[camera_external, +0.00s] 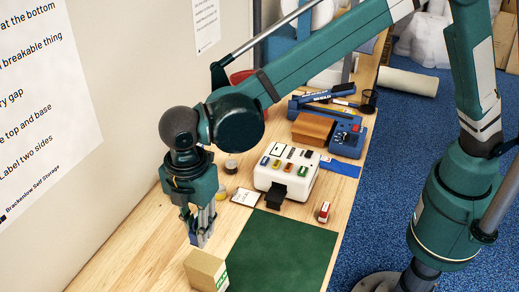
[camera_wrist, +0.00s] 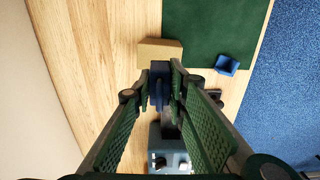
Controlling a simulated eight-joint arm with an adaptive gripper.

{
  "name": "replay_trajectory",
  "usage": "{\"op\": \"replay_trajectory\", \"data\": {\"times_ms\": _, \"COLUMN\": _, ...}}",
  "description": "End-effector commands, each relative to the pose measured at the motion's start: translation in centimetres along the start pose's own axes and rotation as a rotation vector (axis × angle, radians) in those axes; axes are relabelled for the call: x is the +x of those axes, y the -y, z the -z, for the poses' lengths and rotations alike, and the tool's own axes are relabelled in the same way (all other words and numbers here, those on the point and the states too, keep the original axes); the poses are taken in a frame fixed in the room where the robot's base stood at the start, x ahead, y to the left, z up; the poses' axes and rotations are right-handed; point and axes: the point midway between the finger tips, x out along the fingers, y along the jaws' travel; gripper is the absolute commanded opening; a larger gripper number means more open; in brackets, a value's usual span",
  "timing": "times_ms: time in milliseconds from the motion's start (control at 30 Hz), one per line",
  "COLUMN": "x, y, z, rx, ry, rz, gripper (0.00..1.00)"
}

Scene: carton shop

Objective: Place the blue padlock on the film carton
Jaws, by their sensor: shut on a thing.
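My gripper (camera_external: 200,232) points down and is shut on the blue padlock (camera_wrist: 159,86), which shows dark blue between the fingertips in the wrist view. In the external view, a small blue part of the padlock (camera_external: 199,240) shows at the fingertips; the fingers hide the rest. A tan carton with a green-and-white label (camera_external: 203,268), which I take for the film carton, stands on the bench below the gripper. In the wrist view the carton (camera_wrist: 160,51) lies just above the padlock. The exact gap between padlock and carton cannot be told.
A green mat (camera_external: 275,250) lies right of the carton. A white box with small coloured items (camera_external: 287,180), a small red-and-white item (camera_external: 324,212) and a blue device (camera_external: 345,140) stand farther back. In the wrist view, a small blue open container (camera_wrist: 227,66) lies by the mat.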

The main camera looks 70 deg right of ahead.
Motion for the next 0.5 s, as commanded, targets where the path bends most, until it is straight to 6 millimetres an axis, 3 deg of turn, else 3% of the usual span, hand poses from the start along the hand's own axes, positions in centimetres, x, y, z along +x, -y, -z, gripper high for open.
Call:
{"op": "replay_trajectory", "data": {"times_ms": 300, "x": 0.1, "y": 0.0, "z": 0.0, "rx": 0.000, "ry": 0.000, "rz": 0.000, "gripper": 0.00}}
{"op": "replay_trajectory", "data": {"times_ms": 500, "x": 1.8, "y": 0.0, "z": 0.0, "rx": 0.000, "ry": 0.000, "rz": 0.000, "gripper": 0.00}}
